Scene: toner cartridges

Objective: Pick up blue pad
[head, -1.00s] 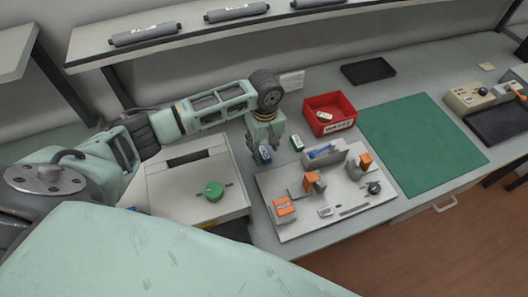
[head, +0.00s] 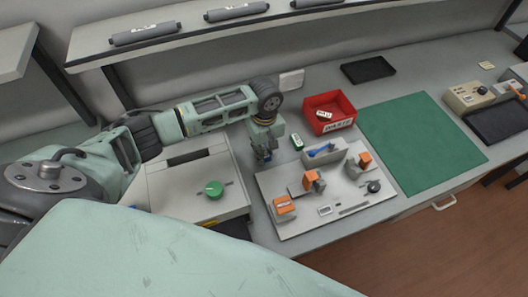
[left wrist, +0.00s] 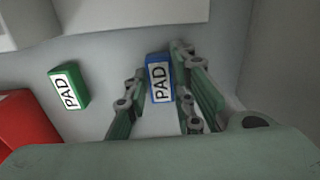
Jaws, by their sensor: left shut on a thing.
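The blue pad (left wrist: 159,79) is a small blue block with a white label reading PAD. In the left wrist view it sits between the two fingers of my left gripper (left wrist: 160,92), which is shut on it. In the head view my left gripper (head: 262,157) points down beside the grey fixture plate, and the pad is mostly hidden by its fingers. I cannot tell whether the pad touches the table. The green pad (head: 297,142) lies just to the right; it also shows in the left wrist view (left wrist: 69,88). My right gripper is not in view.
A red waste bin (head: 331,112) holds a white-labelled piece. The fixture plate (head: 290,224) carries orange clamps. A printer-like box with a green knob (head: 214,189) stands left of the gripper. A green mat (head: 420,143) is clear. A black tray (head: 368,70) lies behind.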

